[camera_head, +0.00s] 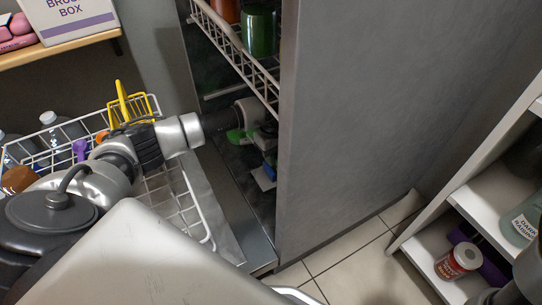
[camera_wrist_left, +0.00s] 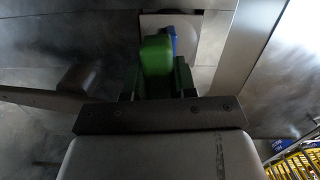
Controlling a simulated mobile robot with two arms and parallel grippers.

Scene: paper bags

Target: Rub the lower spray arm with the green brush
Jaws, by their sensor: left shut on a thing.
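My left gripper (camera_head: 262,133) reaches into the open grey dishwasher, below its rack. It is shut on the green brush (camera_head: 236,136); the brush also shows between the fingers in the left wrist view (camera_wrist_left: 156,57). A dark grey bar with a raised rounded end, which looks like the lower spray arm (camera_wrist_left: 80,74), lies left of the brush in the left wrist view. The brush appears apart from it there, but contact is hard to judge. My right gripper cannot be made out.
The upper rack (camera_head: 262,82) with a green cup (camera_head: 258,32) hangs above my left gripper. The dishwasher's side wall (camera_head: 350,110) stands close on the right. A white wire basket (camera_head: 190,205) with bottles is under my left arm. A shelf (camera_head: 435,262) holds jars.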

